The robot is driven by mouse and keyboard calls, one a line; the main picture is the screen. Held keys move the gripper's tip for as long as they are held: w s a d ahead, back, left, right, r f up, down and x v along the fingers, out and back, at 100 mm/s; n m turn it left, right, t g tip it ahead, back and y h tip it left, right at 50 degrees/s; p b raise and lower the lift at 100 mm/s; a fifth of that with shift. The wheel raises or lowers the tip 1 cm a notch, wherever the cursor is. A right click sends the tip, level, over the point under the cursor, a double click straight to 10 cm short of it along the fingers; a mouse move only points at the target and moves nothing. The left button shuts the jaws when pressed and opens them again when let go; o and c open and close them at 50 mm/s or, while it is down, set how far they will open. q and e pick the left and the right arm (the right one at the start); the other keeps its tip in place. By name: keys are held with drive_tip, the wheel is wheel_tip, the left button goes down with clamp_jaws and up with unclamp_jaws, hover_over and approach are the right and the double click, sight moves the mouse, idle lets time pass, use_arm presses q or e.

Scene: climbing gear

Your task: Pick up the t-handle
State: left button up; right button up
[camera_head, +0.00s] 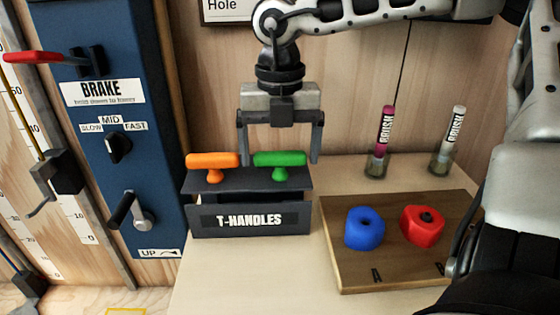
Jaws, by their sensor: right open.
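Two t-handles stand upright in a dark rack (195,219) labelled "T-HANDLES". The orange t-handle (212,160) is on the left and the green t-handle (281,158) is on the right. My right gripper (280,158) points down over the rack with its jaws open wide. Its left finger comes down between the two handles, and its right finger is just past the right end of the green one. I cannot tell from this view whether the fingers touch the green handle. My left gripper is not in view.
A wooden board (360,279) at right holds a blue hold (364,229) and a red hold (422,226). Two brushes, one magenta (385,130) and one white (454,132), stand behind it. A blue brake panel (110,185) with a red lever (35,57) stands left.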

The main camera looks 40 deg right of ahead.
drive_tip(key=c, duration=0.9)
drive_tip(key=shift+r, duration=0.1)
wheel_tip(320, 180, up, 18)
drive_tip(key=p, duration=0.1)
